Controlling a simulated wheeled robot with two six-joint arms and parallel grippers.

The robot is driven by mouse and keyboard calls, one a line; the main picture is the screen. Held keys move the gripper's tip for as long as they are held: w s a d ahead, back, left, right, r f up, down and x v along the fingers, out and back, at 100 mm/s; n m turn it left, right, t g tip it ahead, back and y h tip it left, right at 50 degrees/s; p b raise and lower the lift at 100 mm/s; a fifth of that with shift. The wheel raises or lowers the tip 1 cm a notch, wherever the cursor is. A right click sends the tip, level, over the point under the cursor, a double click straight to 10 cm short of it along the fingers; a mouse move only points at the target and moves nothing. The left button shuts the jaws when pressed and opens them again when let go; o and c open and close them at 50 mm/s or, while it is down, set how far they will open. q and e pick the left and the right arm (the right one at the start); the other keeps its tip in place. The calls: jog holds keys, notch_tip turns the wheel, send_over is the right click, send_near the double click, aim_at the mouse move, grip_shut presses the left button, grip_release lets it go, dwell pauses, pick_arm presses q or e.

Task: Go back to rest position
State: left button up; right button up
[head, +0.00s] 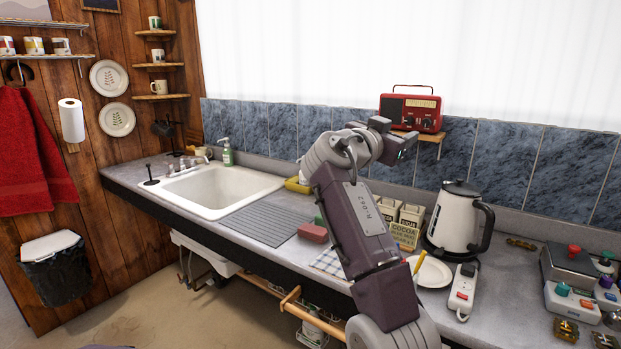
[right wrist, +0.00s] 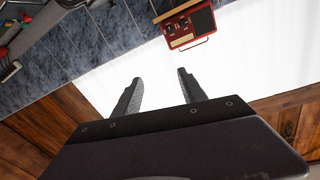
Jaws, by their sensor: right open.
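My right arm rises from the bottom of the head view, over the counter. Its gripper (head: 393,138) is held high, just in front of the red radio (head: 411,110) as the picture shows it. In the right wrist view the two dark fingers (right wrist: 158,78) are spread apart with nothing between them. Behind them is only the bright white window covering, and the radio shows beyond them at the top (right wrist: 190,25). My left gripper is not in either view.
The counter holds a white sink (head: 222,190), a red sponge-like block (head: 313,233), canisters (head: 409,218), a kettle (head: 459,218), a plate (head: 432,272), a power strip (head: 462,291) and a scale-like device (head: 570,266). My arm hides part of the counter. Open floor lies at lower left.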

jog(key=s+d+r+g+p, duration=0.1)
jog(key=d+r+g+p, duration=0.1)
jog(key=d, duration=0.3)
notch_tip(320, 180, down, 6)
jog(key=d+n+g+y+p, duration=0.1)
jog(key=d+n+y+p, duration=0.1)
jog(key=d, duration=0.1)
jog(key=s+f+n+g+y+p, duration=0.1)
jog(key=s+f+n+g+y, duration=0.15)
jog(key=f, duration=0.55)
jog(key=s+f+n+g+y+p, duration=0.15)
jog(key=s+f, duration=0.25)
jog(key=f, duration=0.4)
jog(key=s+a+f+n+g+y, duration=0.2)
jog(key=s+a+f+g+y, duration=0.1)
jog(key=s+f, duration=0.9)
jog(key=s+a+f+n+g+y, duration=0.2)
jog(key=s+a+f, duration=0.3)
jog(key=s+f, duration=0.7)
jog(key=shift+s+a+f+g+y+p, duration=0.2)
jog(key=shift+s+a+g+y+p, duration=0.15)
jog(key=shift+g+y+p, duration=0.1)
